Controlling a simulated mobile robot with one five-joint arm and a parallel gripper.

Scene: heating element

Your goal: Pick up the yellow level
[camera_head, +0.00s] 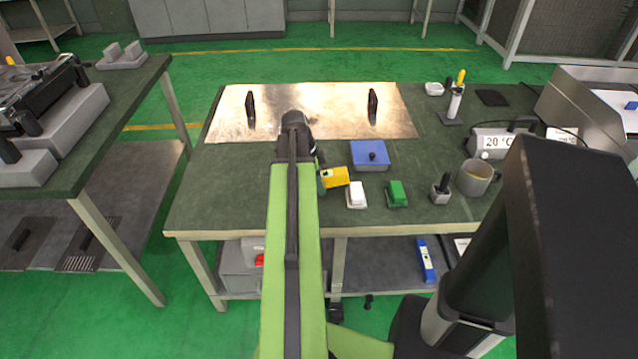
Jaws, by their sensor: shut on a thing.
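The yellow level (335,177) is a small yellow block with a pale mark, at the middle of the front workbench, just right of my green arm. It looks slightly tilted. My gripper (321,178) is at its left end and shut on it. The arm hides most of the gripper, so the exact grip does not show. I cannot tell whether the level is clear of the bench top.
Near the level are a white block (356,194), a green block (397,194) and a blue box with a black knob (370,155). A metal plate (320,108) with two dark handles lies behind. A mug (476,177) and temperature unit (497,142) stand right.

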